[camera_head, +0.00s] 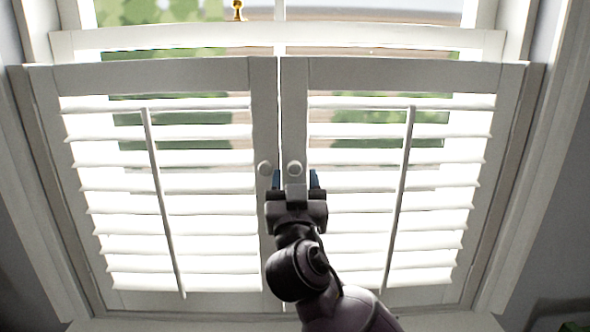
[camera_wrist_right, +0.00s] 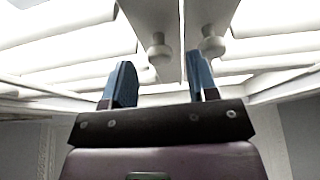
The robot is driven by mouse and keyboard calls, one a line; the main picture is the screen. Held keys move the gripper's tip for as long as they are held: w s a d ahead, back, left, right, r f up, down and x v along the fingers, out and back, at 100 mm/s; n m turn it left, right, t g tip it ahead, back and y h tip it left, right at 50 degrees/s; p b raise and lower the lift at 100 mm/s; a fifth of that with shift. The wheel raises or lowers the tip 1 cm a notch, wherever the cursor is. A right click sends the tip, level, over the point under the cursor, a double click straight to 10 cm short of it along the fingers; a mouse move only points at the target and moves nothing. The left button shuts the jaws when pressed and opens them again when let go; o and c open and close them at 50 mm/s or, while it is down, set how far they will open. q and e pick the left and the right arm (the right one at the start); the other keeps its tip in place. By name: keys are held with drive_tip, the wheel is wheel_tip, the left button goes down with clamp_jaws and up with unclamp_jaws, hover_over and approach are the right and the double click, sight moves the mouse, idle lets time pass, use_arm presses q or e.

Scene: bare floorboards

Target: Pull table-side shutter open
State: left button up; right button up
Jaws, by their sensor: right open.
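Two white louvred shutter panels, a left one (camera_head: 264,110) and a right one (camera_head: 294,110), stand shut side by side across the lower window. No table shows, so I cannot tell which is table-side. Each has a round white knob by the middle seam: the left knob (camera_head: 264,168) and the right knob (camera_head: 294,168). My right gripper (camera_head: 295,181) is open just below the knobs, its blue fingers apart. In the head view the right knob appears between the fingertips. In the wrist view the left knob (camera_wrist_right: 158,48) appears between them, and the right knob (camera_wrist_right: 211,46) beside the right finger. Contact is unclear. My left gripper is out of view.
A white window frame (camera_head: 45,190) surrounds the panels. Thin vertical tilt rods, left (camera_head: 163,200) and right (camera_head: 399,200), run down the slats. A brass catch (camera_head: 238,10) sits on the window above.

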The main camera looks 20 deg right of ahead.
drive_tip(key=shift+x, duration=0.85)
clamp_jaws()
